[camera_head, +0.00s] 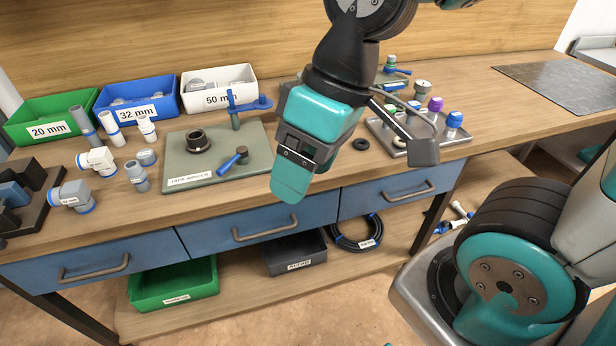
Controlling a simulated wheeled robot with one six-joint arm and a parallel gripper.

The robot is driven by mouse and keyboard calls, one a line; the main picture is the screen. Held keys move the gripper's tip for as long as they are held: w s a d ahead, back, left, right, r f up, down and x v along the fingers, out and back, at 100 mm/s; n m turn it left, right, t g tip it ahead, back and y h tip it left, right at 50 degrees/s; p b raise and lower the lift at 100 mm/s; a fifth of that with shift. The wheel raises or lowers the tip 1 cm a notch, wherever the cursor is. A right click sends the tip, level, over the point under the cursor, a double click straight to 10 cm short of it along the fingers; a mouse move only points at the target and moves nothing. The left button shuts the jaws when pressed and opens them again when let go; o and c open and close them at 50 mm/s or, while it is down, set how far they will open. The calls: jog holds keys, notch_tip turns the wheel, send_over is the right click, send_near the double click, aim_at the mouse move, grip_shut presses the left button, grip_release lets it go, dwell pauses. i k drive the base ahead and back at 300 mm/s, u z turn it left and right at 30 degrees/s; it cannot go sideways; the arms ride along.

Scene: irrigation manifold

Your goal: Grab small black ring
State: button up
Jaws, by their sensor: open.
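A small black ring (361,144) lies flat on the wooden workbench, right of centre near the front edge, just left of the metal tray. My gripper (299,172) hangs above the front edge of the bench, to the left of the ring and apart from it. It points down and is open, with nothing seen between its fingers. Part of the fingers is hidden by the gripper's own teal housing.
A grey-green board (225,165) with a black collar (197,140) and blue-handled valve lies to the left. Green (50,118), blue (138,98) and white (217,88) bins stand behind. The metal tray (440,141) holds several coloured fittings. Bare bench lies around the ring.

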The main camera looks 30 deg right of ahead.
aim_at(367, 145)
jog(key=z, duration=0.55)
jog(key=k, duration=1.3)
jog(key=i, duration=0.55)
jog(key=u, duration=0.55)
jog(key=i, duration=1.1)
jog(key=z, duration=0.5)
